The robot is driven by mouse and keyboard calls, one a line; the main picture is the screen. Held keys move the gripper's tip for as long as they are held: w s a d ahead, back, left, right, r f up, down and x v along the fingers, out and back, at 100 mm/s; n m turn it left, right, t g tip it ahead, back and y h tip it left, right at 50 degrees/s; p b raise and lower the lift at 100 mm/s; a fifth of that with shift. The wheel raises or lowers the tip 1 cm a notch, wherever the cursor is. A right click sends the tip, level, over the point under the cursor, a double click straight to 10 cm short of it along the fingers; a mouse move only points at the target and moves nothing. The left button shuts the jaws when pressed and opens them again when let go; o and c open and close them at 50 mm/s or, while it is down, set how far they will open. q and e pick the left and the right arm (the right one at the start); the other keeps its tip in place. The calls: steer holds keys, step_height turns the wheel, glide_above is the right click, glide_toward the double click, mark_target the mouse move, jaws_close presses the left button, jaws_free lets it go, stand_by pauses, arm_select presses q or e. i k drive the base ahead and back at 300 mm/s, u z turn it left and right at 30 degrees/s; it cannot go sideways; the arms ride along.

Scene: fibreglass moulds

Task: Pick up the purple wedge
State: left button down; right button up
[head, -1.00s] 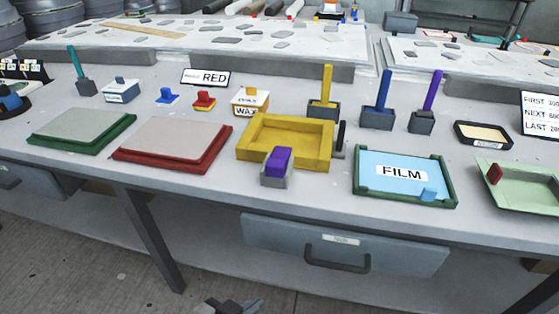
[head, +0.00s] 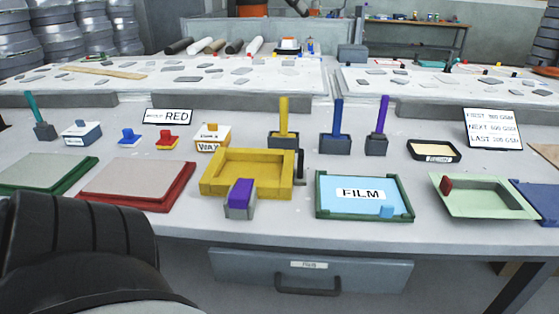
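The purple wedge (head: 241,193) sits in a small grey holder (head: 239,212) at the front edge of the yellow square mould (head: 208,188), near the front of the table. Its lower part is hidden by the holder. A dark, rounded part of my own arm fills the lower left of the head view. Neither of my grippers shows, so nothing is seen touching the wedge.
The blue FILM tray (head: 318,205) lies right of the wedge, and a red-framed board (head: 185,193) lies left. Handled tools in grey blocks stand behind, including a yellow one (head: 284,116). A drawer (head: 350,271) is under the table edge. A pale green tray (head: 440,182) is further right.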

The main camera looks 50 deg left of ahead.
mark_target(239, 198)
steer(key=k, duration=0.9)
steer(key=u, duration=1.95)
steer(key=i, duration=0.4)
steer(key=u, duration=0.05)
